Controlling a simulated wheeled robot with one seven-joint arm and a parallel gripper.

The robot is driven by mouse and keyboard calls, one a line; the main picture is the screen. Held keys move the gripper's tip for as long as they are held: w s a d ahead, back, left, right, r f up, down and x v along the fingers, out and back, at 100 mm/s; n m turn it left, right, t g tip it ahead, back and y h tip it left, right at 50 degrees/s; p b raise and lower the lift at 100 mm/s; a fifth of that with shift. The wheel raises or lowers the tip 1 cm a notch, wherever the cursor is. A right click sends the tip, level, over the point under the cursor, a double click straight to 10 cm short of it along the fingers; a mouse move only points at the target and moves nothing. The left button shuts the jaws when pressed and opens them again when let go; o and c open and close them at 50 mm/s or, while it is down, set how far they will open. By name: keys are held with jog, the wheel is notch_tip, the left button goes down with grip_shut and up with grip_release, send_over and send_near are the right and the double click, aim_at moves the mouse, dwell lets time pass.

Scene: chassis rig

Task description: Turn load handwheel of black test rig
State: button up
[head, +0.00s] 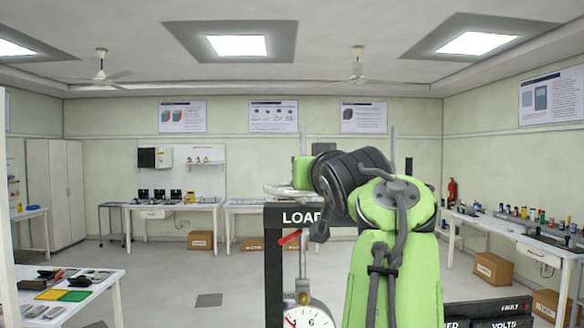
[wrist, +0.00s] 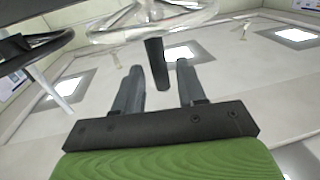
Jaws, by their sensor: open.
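The black test rig (head: 274,268) stands in front of me, with a white LOAD label on its top beam. The pale handwheel (head: 280,191) lies above this beam, partly covered by my wrist. In the wrist view the handwheel's pale rim (wrist: 115,35) crosses the top of the picture. Its dark, cylindrical handle (wrist: 153,52) reaches down between the fingers of my gripper (wrist: 156,68). The gripper is open, with a visible gap on both sides of the handle. In the head view my arm hides the fingers and the handle.
A dial gauge (head: 308,317) and a red part (head: 290,237) sit below the beam. A black panel (head: 490,309) marked FAULT and VOLTS is at lower right. A white table (head: 100,290) with tools stands at left. Open floor lies behind the rig.

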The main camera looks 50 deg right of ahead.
jog(key=shift+x, duration=0.95)
jog(key=shift+a, duration=0.1)
grip_shut()
